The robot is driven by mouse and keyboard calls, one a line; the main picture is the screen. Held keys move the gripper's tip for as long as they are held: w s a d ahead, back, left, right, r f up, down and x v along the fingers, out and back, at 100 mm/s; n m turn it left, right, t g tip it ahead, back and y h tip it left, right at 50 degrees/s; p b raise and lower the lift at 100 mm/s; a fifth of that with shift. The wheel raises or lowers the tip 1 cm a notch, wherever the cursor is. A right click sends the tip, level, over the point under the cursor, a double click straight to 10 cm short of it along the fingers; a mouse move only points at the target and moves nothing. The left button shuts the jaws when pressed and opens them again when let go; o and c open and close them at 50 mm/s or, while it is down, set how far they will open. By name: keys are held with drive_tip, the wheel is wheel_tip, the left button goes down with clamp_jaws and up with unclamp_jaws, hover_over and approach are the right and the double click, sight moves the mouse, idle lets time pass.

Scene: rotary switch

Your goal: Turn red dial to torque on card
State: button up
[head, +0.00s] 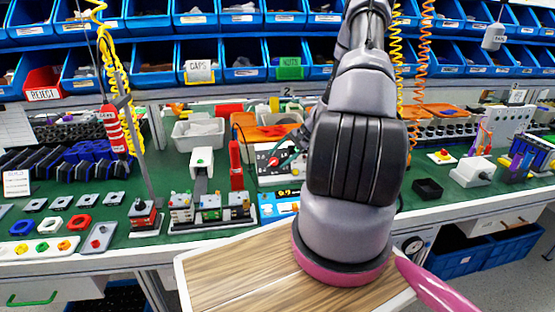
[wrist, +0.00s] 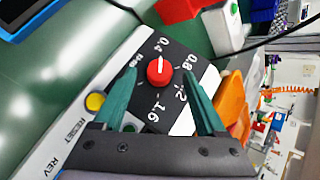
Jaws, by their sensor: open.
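The red dial (wrist: 159,72) sits on a black scale panel (wrist: 174,112) marked 0.4, 0.8, 1.2 and 1.6. Its white pointer line points up in the wrist view, toward the 0.4 mark. My gripper (wrist: 161,76) is open, with one teal finger on each side of the dial. Whether the fingers touch it cannot be told. In the head view the dial (head: 273,161) shows on the front of a white control box (head: 280,179) on the bench. A blue-and-white card (head: 279,206) lies below the box; its writing is too small to read.
Yellow and green buttons (wrist: 95,101) sit beside the scale, near RESET and REV labels. A red block (wrist: 178,10) and an orange tray (wrist: 234,103) are close by. Small assemblies (head: 211,209) stand left of the card. Blue bins (head: 243,69) line the back.

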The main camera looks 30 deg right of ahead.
drive_tip(key=shift+x, duration=0.75)
clamp_jaws()
